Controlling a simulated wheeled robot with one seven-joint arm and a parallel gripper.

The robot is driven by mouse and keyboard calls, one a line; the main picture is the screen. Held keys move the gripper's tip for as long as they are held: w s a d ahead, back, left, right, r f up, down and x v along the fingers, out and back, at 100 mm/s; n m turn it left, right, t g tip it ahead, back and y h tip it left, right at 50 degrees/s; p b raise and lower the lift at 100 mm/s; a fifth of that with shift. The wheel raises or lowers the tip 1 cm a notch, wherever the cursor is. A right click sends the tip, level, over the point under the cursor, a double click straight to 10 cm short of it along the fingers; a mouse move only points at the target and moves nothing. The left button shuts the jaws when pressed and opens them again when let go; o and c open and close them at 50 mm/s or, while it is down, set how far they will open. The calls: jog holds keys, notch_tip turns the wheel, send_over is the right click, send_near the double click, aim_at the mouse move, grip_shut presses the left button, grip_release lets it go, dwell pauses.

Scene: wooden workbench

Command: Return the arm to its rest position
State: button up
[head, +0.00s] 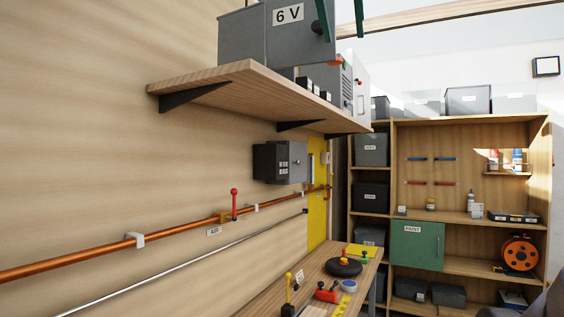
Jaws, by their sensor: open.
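My gripper (341,38) shows only as two dark green fingers coming down from the top edge of the head view. The fingers are apart, with nothing seen between them. The left finger overlaps the right side of the grey box marked 6 V (252,36), near its dark knob; I cannot tell whether they touch. The rest of my arm is out of the picture at the top.
A wooden wall shelf (220,86) carries the 6 V box and other grey units. Below are a wall box (279,162), a copper pipe (100,252) with a red lever, and a workbench (318,270) with small items. Shelving (470,122) with bins stands behind.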

jog(key=d+f+g+y, duration=0.1)
jog(key=d+f, duration=0.3)
jog(key=f, duration=0.7)
jog(key=w+d+f+g+y, duration=0.1)
jog(key=d+f+y, duration=0.2)
jog(key=f, duration=0.8)
jog(key=w+d+f+g+y, duration=0.1)
jog(key=d+f+y, duration=0.1)
jog(key=d+f, duration=0.4)
notch_tip(320, 180, down, 6)
jog(key=shift+w+d+r+g, duration=0.1)
jog(key=shift+w+d+g, duration=0.1)
jog(key=shift+d+g, duration=0.15)
